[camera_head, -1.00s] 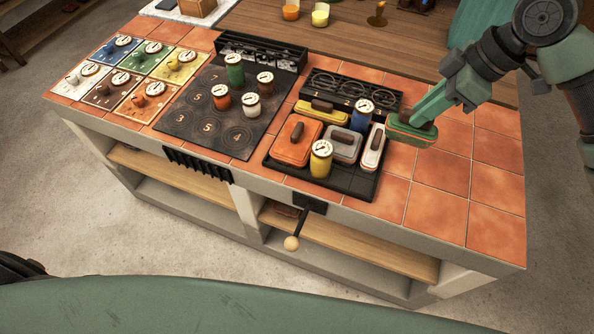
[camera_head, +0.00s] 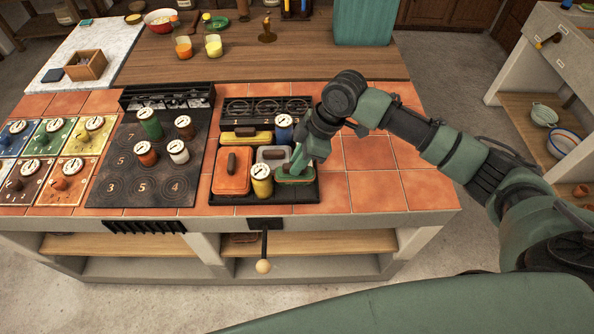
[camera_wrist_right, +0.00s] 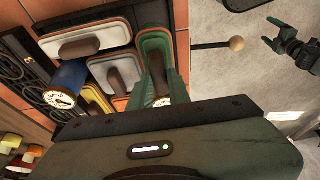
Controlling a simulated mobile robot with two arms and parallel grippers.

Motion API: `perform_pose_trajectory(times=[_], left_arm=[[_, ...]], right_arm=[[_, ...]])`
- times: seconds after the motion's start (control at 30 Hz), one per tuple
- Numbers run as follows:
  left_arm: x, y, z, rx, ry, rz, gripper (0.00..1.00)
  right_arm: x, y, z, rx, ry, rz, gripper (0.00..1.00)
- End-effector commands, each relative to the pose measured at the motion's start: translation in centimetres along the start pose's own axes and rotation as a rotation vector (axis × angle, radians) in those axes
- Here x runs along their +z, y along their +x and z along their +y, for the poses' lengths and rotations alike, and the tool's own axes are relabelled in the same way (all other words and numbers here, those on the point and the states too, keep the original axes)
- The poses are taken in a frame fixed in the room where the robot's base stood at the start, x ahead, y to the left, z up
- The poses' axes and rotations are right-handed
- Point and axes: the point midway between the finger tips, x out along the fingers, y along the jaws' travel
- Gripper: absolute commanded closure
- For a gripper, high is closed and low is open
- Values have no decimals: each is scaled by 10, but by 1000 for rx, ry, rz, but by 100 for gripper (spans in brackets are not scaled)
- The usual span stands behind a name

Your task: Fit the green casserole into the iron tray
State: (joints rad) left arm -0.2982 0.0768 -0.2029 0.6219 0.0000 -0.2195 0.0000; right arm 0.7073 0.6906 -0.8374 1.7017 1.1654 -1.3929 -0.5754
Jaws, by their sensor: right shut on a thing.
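My right gripper (camera_head: 297,165) is shut on the dark handle of the green casserole (camera_head: 296,177). It holds the casserole at the front right part of the black iron tray (camera_head: 240,201). The green casserole also shows between the fingers in the right wrist view (camera_wrist_right: 153,42). I cannot tell whether it touches the tray. The tray holds an orange casserole (camera_head: 232,172), a yellow one (camera_head: 246,137) and a grey one (camera_head: 270,154). A white casserole (camera_wrist_right: 75,46) lies beside the green one, hidden in the head view. My left gripper (camera_wrist_right: 272,33) is open and empty.
A yellow timer (camera_head: 261,183) stands close left of the green casserole, and a blue timer (camera_head: 284,128) stands behind. A lever with a pale knob (camera_head: 263,266) hangs in front. Bare tiles (camera_head: 373,190) lie right of the tray. A black hotplate (camera_head: 140,180) with canisters is to the left.

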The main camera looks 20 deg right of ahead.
Motion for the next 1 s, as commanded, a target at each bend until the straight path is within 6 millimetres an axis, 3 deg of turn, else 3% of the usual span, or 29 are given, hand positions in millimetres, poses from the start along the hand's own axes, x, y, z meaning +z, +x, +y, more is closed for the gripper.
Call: perform_pose_trajectory(times=[0.4, 0.83, 0.87, 0.9, 0.93, 1.0], left_arm=[[4, -9, -4, -4, -2, -7, 20], [4, -7, -4, -4, -3, -7, 20], [4, -7, -4, -4, -3, -7, 20], [3, -8, -4, -4, -2, -6, 20], [3, -8, -4, -4, -2, -6, 20], [3, -8, -4, -4, -2, -6, 20]], right_arm=[[18, 45, 0, -1, 2, 1, 100], [21, 52, 0, 1, 0, 2, 100], [22, 53, 0, 0, 0, 0, 80], [21, 52, 0, 0, 0, 1, 68], [21, 52, 0, 0, 0, 0, 60], [21, 52, 0, 0, 0, 0, 60]])
